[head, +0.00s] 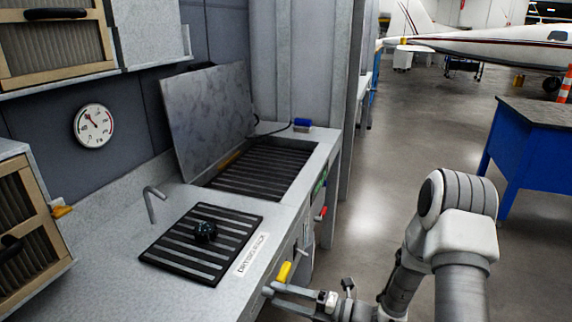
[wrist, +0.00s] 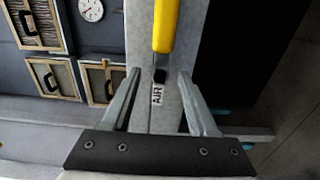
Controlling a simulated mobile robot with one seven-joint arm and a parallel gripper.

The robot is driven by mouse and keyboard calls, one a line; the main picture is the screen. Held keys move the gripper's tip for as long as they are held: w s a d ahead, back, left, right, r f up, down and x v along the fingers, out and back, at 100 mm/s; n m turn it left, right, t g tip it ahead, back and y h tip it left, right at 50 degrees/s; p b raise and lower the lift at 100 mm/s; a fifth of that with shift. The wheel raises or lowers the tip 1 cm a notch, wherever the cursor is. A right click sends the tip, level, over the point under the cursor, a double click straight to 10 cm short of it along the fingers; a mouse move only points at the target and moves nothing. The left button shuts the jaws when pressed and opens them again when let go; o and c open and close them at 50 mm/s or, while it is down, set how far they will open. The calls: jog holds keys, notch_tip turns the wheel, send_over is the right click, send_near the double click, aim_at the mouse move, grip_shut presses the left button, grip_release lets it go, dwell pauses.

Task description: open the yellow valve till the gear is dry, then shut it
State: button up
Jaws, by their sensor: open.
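The yellow valve (head: 283,272) is a lever on the front face of the grey bench. In the wrist view the yellow valve (wrist: 165,27) lies straight ahead, beyond my fingertips, above an "AIR" label. My gripper (head: 272,290) is open beside the valve in the head view. In the wrist view my gripper (wrist: 160,75) has its fingers spread with nothing between them but the bench front behind. The gear (head: 205,231) is a small dark piece on the black slatted grate (head: 160,249). Whether it is wet cannot be told.
A bent metal nozzle (head: 151,204) stands behind the grate. A larger slatted basin (head: 262,168) with a raised lid (head: 210,115) is farther along the bench. A red knob (head: 322,213) is on the bench front.

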jog(key=shift+w+a, duration=0.2)
jog(key=shift+a, duration=0.4)
jog(key=shift+p, duration=0.4)
grip_shut()
dwell(1.0)
grip_release()
dwell(0.4)
